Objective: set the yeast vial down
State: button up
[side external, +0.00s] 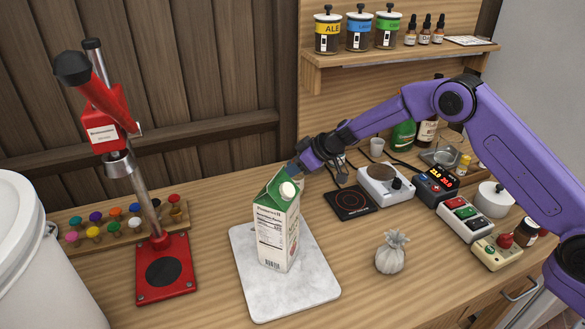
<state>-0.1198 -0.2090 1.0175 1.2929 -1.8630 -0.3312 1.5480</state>
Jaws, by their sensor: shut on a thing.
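My gripper (293,170) is at the top of a green and white carton (274,232), reaching in from the right. Its fingertips are partly hidden at the carton's peak, and the thing between them does not show clearly. I cannot tell whether the fingers touch the carton or are behind it. The carton stands upright over a marble slab (249,292), its white cap facing forward. I cannot make out a yeast vial in the gripper. A small yellow-capped bottle (463,166) stands at the back right; I cannot read its label.
A red capper (166,271) and a rack of coloured caps (69,229) are at left.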

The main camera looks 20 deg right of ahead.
jog(key=shift+f, duration=0.15)
jog(key=o, duration=1.1)
jog(key=shift+o, duration=0.2)
jog(key=shift+s+d+r, duration=0.1)
jog(key=shift+r, duration=0.15)
jog(key=v, duration=1.1)
jog(key=shift+s+r, duration=0.2)
jog(key=shift+d, duration=0.15)
